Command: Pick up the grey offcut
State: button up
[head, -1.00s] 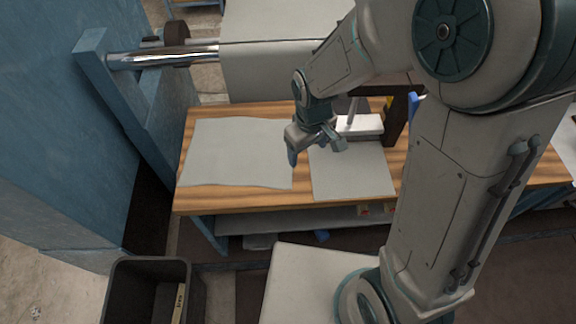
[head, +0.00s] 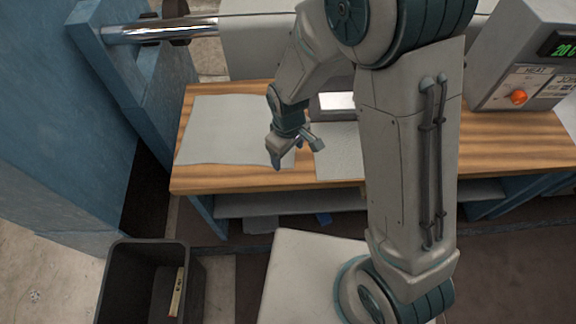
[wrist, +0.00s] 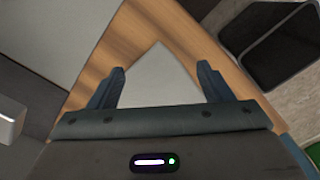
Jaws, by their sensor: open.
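Two flat grey sheets lie on the wooden bench, and I cannot tell for certain which is the offcut. The left sheet (head: 222,130) is wide with wavy edges; it shows in the wrist view (wrist: 45,40). The right sheet (head: 340,160) is partly hidden by my arm; its corner shows in the wrist view (wrist: 160,80) between the fingers. My gripper (head: 295,157) is open, its fingers pointing down over the strip between the two sheets. It also shows in the wrist view (wrist: 160,85), with nothing gripped. I cannot tell its exact height above the bench.
The wooden bench (head: 250,184) has bare wood along its front. A black bin (head: 150,285) stands on the floor at front left, with a small item inside. A grey control box (head: 510,85) with a green display stands at right. A blue frame with a metal roller (head: 165,30) is behind.

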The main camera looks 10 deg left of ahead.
aim_at(288, 164)
notch_tip(288, 164, down, 3)
jog(key=shift+f+b, duration=0.2)
jog(key=shift+b, duration=1)
jog(key=shift+c, duration=0.3)
grip_shut()
notch_tip(288, 164, up, 12)
jog(key=p, duration=0.8)
jog(key=shift+r, duration=0.1)
